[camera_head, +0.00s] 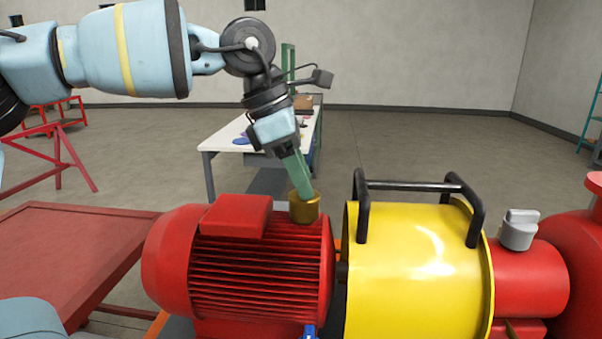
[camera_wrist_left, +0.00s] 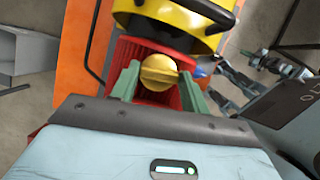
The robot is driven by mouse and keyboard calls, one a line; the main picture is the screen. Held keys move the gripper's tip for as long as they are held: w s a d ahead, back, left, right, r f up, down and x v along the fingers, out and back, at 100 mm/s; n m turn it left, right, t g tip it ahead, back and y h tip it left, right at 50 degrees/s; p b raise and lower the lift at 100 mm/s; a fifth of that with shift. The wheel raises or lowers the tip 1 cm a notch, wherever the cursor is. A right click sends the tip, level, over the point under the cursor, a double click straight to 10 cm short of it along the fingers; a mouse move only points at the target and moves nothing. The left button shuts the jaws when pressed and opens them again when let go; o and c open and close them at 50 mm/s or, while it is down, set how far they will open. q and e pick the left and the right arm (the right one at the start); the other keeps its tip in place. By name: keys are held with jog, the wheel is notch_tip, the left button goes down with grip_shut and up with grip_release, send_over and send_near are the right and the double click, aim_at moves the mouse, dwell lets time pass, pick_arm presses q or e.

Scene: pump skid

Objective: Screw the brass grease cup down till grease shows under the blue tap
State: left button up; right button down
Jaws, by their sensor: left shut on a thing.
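The brass grease cup (camera_head: 304,208) stands on top of the red motor (camera_head: 262,265), near its right end. My left gripper (camera_head: 303,190) comes down on it from above, tilted, with its green fingers at the cup. In the left wrist view the round brass cup (camera_wrist_left: 158,72) sits between the two green fingers (camera_wrist_left: 158,82), and they are shut on it. The blue tap (camera_head: 309,332) shows low on the motor's right end, at the bottom edge; a blue part also shows in the left wrist view (camera_wrist_left: 201,71). No grease is visible there.
A yellow guard (camera_head: 415,280) with black handles (camera_head: 362,205) stands just right of the cup. A grey cap (camera_head: 519,230) sits on the red pump part further right. A red table (camera_head: 70,250) is at left, a white table (camera_head: 228,135) behind.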

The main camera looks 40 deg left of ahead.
pick_arm(q)
jog(key=shift+w+f+m+b, duration=0.1)
jog(key=shift+m+b, duration=0.35)
jog(key=shift+m, duration=0.45)
jog(key=shift+w+m+g+h+b, duration=0.1)
jog(key=shift+m+g+h+b, duration=0.5)
jog(key=shift+m, duration=0.6)
jog(key=shift+m+g, duration=0.5)
jog(key=shift+m, duration=0.6)
jog(key=shift+m+g, duration=0.4)
jog(key=shift+m, duration=0.6)
pick_arm(e)
jog(key=shift+s+a+f, duration=0.1)
jog(key=shift+s+f, duration=0.25)
jog(key=shift+f, duration=0.4)
jog(key=shift+s+a+f, duration=0.1)
jog(key=shift+s+f, duration=0.25)
jog(key=shift+f, duration=0.35)
pick_arm(q)
jog(key=o, duration=1)
jog(key=shift+v, duration=4.05)
pick_arm(e)
jog(key=shift+d, duration=0.1)
